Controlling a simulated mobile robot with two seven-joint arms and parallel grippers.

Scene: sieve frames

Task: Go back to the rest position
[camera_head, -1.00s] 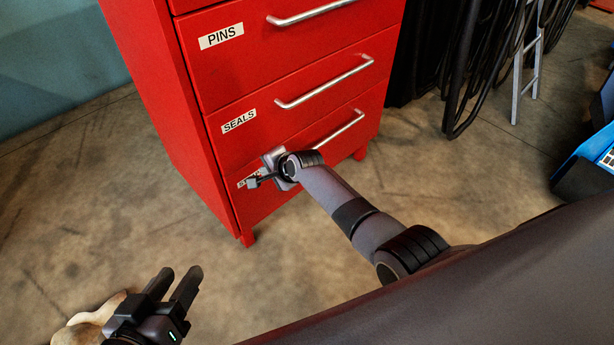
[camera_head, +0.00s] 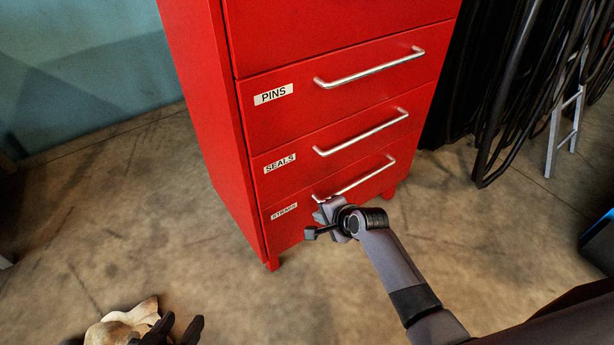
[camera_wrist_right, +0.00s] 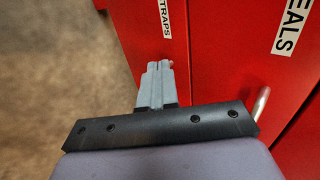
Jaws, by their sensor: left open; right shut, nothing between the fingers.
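My right gripper (camera_head: 318,229) is in front of the lowest drawer of the red cabinet (camera_head: 340,135), just right of the STRAPS label (camera_head: 284,211). In the right wrist view its fingers (camera_wrist_right: 158,72) are together with nothing between them, and drawer fronts lie beyond. I cannot tell whether it touches the drawer. My left gripper (camera_head: 182,319) is at the bottom edge of the head view, fingers apart and empty; most of its arm is out of view.
The drawers marked PINS, SEALS and STRAPS look closed, with silver bar handles (camera_head: 362,135). A pale, crumpled-looking thing (camera_head: 118,327) is beside my left gripper. Dark hanging hoses (camera_head: 500,90) and a ladder-like stand (camera_head: 565,125) are at the right.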

